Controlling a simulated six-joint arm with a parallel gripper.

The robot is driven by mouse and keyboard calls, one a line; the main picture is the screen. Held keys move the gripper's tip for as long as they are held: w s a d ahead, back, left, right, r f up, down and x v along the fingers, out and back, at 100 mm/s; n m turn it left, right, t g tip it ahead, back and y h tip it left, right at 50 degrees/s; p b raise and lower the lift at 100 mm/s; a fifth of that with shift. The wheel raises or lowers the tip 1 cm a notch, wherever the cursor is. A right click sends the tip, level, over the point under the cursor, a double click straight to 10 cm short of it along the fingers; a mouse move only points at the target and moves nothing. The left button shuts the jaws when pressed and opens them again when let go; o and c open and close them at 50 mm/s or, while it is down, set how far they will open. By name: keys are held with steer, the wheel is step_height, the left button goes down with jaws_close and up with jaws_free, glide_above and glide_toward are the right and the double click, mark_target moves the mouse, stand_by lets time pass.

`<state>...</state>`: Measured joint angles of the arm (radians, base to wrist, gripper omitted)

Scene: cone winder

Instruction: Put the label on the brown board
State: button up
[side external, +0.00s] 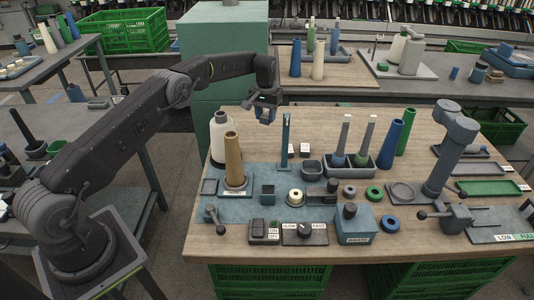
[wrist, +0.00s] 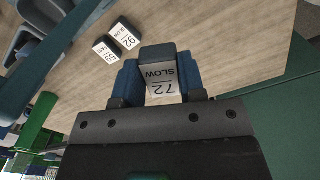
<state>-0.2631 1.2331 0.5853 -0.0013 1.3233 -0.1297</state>
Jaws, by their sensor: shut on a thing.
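In the side view my gripper (side external: 265,113) is shut and hangs above the back left part of the table. The held label is too small to make out there. The light brown wooden tabletop (side external: 235,262) lies below. A second brown wooden surface (side external: 345,87) lies on the grey bench behind. I cannot tell which of these is the brown board.
A white bottle (side external: 219,137), brown cone (side external: 233,159) and thin blue post (side external: 285,140) stand near my gripper. A blue tray (side external: 365,169) holds cones.

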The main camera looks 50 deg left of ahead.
mark_target(266, 155)
step_height(266, 155, down, 14)
steer(key=shift+r, duration=0.1)
stand_by(0.5)
steer(key=shift+f, duration=0.2)
steer(key=o, duration=0.9)
steer(key=shift+r, duration=0.1)
